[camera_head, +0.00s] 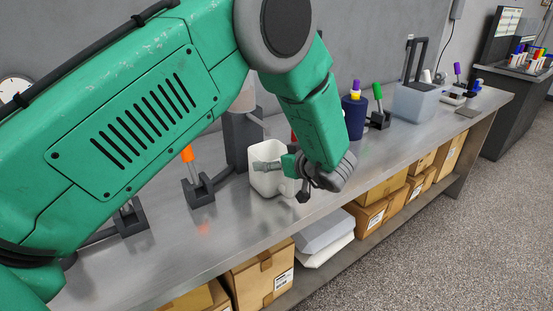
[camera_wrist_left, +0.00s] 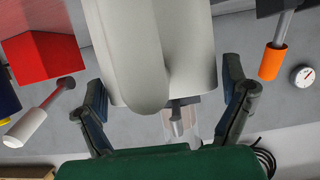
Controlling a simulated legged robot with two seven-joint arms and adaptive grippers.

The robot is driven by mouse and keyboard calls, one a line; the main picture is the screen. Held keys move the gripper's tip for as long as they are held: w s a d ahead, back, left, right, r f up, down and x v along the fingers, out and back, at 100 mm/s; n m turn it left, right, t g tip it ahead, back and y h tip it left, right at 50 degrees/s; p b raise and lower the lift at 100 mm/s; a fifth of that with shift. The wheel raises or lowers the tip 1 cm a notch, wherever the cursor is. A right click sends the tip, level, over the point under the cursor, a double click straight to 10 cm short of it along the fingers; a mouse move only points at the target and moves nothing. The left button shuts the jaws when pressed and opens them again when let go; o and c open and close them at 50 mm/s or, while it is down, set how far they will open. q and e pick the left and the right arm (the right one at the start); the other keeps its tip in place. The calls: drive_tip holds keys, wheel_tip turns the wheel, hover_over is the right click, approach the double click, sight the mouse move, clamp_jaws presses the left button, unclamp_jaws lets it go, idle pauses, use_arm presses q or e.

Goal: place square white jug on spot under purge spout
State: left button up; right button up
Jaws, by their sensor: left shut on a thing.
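The square white jug (camera_head: 266,181) is upright at the bench's middle, in front of a grey stand (camera_head: 236,142) with a spout arm (camera_head: 257,121). My left gripper (camera_head: 284,174) is shut on the jug from the right side. In the left wrist view, the jug (camera_wrist_left: 152,45) fills the upper middle, between the fingers of my left gripper (camera_wrist_left: 165,100). A grey nozzle (camera_wrist_left: 177,121) shows just past the jug there. Whether the jug's base touches the bench is hard to tell, and the spot beneath is hidden. My right gripper is not in view.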

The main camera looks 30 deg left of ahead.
use_arm(q)
drive_tip(key=shift+a+f, duration=0.25)
drive_tip(key=shift+a, duration=0.2)
drive_tip(key=o, duration=1.3)
drive_tip(key=shift+a, duration=0.25)
drive_tip(key=shift+a+f, duration=0.15)
drive_tip(key=shift+a, duration=0.05)
drive_tip(key=shift+d, duration=0.15)
drive_tip(key=v, duration=1.2)
drive_tip(key=shift+s+d+r, duration=0.1)
drive_tip(key=shift+d+r, duration=0.2)
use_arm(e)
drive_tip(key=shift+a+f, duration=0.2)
use_arm(q)
drive_tip(key=shift+d, duration=0.2)
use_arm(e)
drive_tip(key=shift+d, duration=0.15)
